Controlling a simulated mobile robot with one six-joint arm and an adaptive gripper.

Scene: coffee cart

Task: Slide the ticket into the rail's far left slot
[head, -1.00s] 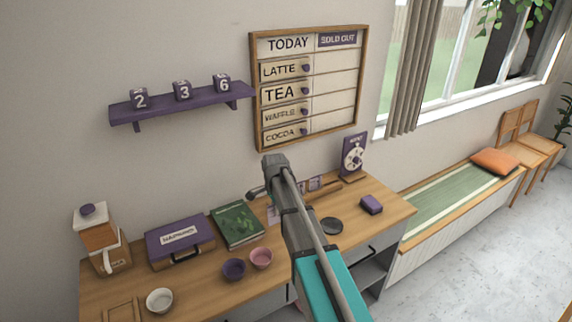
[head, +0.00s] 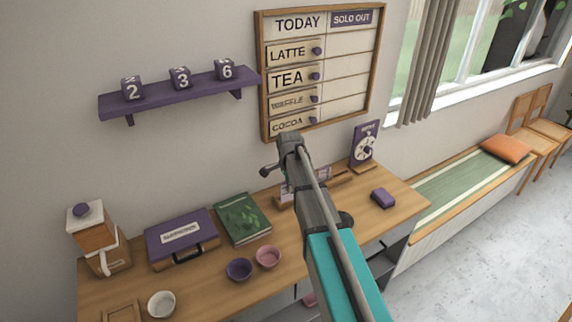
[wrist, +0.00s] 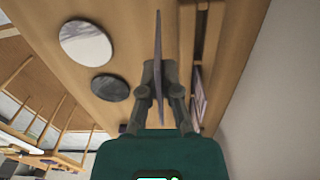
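My gripper (wrist: 160,92) is shut on a thin ticket (wrist: 158,45), which shows almost edge-on between the fingers in the wrist view. In the head view my own arm hides the fingers and the held ticket. The wooden rail (head: 341,181) lies along the back of the counter, partly behind my arm, with pale tickets (head: 322,173) standing at it. In the wrist view the rail (wrist: 188,30), with a dark groove, runs just right of the held ticket, and another ticket (wrist: 200,95) stands there. The held ticket appears apart from the rail. The far left slot cannot be made out.
A green book (head: 241,219), purple case (head: 181,238) and bowls (head: 239,269) are left.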

